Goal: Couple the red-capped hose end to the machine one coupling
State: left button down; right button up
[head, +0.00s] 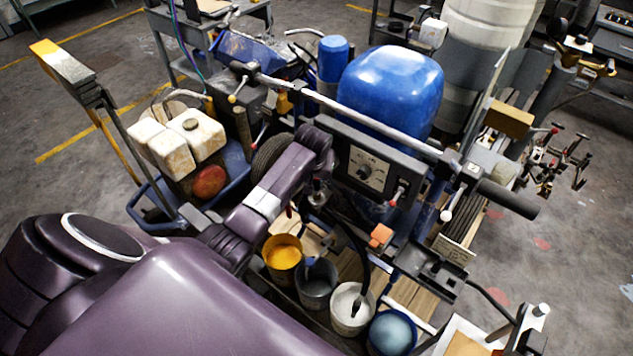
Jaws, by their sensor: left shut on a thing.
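My left arm reaches in from the left and bends down at the machine. Its gripper (317,196) is small and dark in this view, shut at the near side of the control panel. A black hose (362,262) runs from just below the gripper, curving down into the white paint bucket (351,312). The gripper appears shut on the upper end of this hose; a small reddish spot shows there, but the cap is not clear. The striping machine (377,145) stands beyond, with a blue tank (392,88). I cannot make out its coupling. My right gripper is not in view.
Buckets of yellow (282,254), grey (317,283) and blue (392,332) paint stand close below the gripper. The machine's handlebar (350,116) crosses behind my arm. White jugs (186,140) sit in a blue cart at left. Open floor lies at far left.

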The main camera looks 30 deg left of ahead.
pick_arm(q)
jog(key=shift+f+b, duration=0.55)
jog(key=shift+f, duration=0.7)
dwell(0.6)
jog(key=c, duration=1.5)
grip_release()
jog(key=shift+o, duration=0.2)
jog(key=shift+p+v, duration=0.85)
jog(key=shift+v, duration=2.65)
